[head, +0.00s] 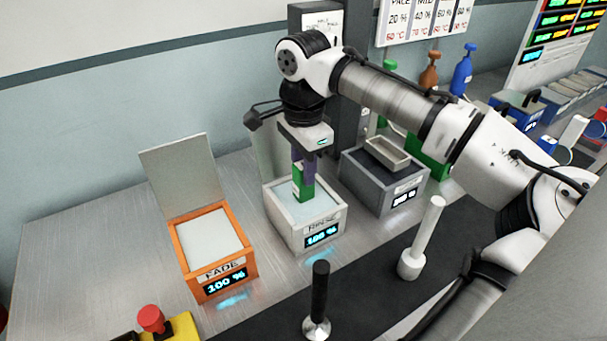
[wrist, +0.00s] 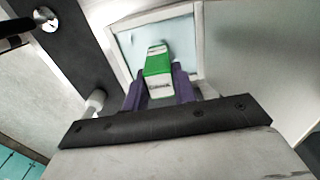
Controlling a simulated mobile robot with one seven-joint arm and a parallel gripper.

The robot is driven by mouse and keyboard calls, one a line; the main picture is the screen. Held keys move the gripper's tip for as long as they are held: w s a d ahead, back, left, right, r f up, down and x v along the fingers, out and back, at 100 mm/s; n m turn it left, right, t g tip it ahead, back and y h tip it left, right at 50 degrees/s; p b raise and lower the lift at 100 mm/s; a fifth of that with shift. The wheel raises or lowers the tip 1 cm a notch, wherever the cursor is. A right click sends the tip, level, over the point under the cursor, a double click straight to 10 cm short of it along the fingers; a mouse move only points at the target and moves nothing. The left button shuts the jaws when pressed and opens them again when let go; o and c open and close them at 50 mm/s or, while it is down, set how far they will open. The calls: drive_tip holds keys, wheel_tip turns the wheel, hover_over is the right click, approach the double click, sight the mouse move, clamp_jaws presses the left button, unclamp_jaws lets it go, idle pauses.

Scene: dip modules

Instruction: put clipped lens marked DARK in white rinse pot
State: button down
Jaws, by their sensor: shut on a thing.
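My gripper (head: 303,174) points down over the white rinse pot (head: 319,240), its purple fingers shut on a green clip (head: 302,191). The clip is inside the outline of the pot's opening, at or just above the pale liquid; I cannot tell whether it touches. In the wrist view the green clip (wrist: 157,62) stands between the fingers (wrist: 159,92), with the pot's white rim (wrist: 196,38) around it. Its small white label is too blurred to read. I cannot make out the lens itself. The pot's front reads RINSE and 100 %.
An orange pot (head: 194,268) marked FADE, its lid raised, stands to the left. A dark grey pot (head: 376,184) with a pale tray on top stands to the right. A white-handled post (head: 423,236) and a black-handled one (head: 319,300) stand in front.

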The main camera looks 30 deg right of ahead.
drive_tip(key=shift+f, duration=0.15)
drive_tip(key=c, duration=1.1)
unclamp_jaws()
wheel_tip(320, 180, up, 12)
drive_tip(key=shift+r+b, duration=0.2)
drive_tip(key=shift+b, duration=0.2)
